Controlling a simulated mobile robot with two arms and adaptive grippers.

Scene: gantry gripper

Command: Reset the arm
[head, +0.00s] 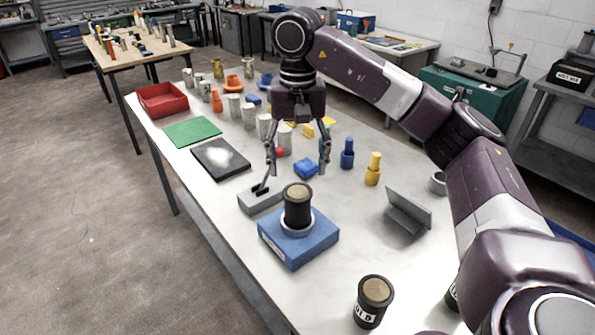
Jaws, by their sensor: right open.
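My right arm comes in from the right and reaches over the table. Its gripper (298,165) points down with two fingers spread apart and nothing between them. It hangs above the middle of the table (330,260), behind a black cylinder with a tan top (297,207). That cylinder stands upright in a pale ring on a blue block (299,243). A grey lever box (260,198) is just left of the blue block. My left gripper does not show.
A red tray (162,100), a green mat (192,132) and a black plate (221,159) lie along the left edge. Several cylinders and coloured parts stand behind the gripper. A grey angled bracket (408,211) and a labelled black cylinder (373,300) are nearer the right and front.

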